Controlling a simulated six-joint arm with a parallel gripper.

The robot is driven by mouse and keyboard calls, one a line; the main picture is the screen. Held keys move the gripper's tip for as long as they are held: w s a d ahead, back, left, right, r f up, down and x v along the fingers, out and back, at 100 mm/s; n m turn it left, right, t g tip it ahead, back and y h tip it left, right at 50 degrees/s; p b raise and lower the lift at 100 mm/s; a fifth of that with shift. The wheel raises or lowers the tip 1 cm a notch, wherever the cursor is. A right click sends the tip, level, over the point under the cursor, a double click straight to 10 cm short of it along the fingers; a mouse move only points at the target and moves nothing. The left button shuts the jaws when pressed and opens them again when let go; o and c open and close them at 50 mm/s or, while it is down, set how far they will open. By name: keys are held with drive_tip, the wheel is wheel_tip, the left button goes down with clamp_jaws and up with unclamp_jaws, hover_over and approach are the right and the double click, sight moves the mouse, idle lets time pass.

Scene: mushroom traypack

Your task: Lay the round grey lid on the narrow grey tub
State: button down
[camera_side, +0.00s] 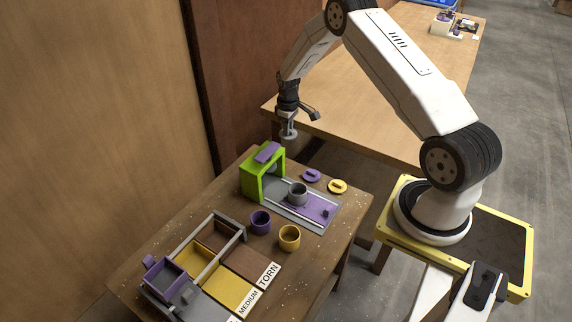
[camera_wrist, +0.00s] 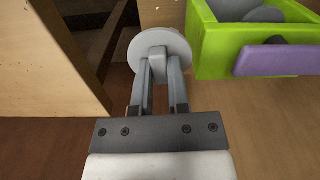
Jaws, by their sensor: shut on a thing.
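The round grey lid (camera_side: 288,134) hangs in the air under my gripper (camera_side: 289,117), behind and above the green box. In the wrist view the lid (camera_wrist: 137,47) shows as a pale disc at the tips of my gripper (camera_wrist: 158,62), whose two fingers are shut on its knob. The narrow grey tub (camera_side: 297,195) stands upright and open on the grey and purple slide plate in front of the green box. The lid is well apart from the tub, up and to its left in the side view.
The green box (camera_side: 250,183) with a purple flap (camera_side: 267,152) stands between lid and tub. Purple (camera_side: 312,175) and yellow (camera_side: 338,187) lids lie at the right; purple (camera_side: 260,223) and yellow (camera_side: 289,239) tubs stand in front. A labelled divided tray (camera_side: 184,246) lies front left.

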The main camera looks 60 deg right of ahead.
wheel_tip(320, 180, up, 9)
drive_tip(key=s+a, duration=1.1)
drive_tip(key=a, duration=0.1)
wheel_tip(320, 180, down, 11)
drive_tip(key=shift+f, duration=0.2)
idle(0.4)
drive_tip(key=shift+s+f, duration=0.15)
drive_tip(key=shift+f, duration=0.05)
drive_tip(key=shift+f, duration=2.15)
drive_tip(key=shift+f, duration=0.55)
idle(1.0)
drive_tip(key=shift+c, duration=1)
unclamp_jaws()
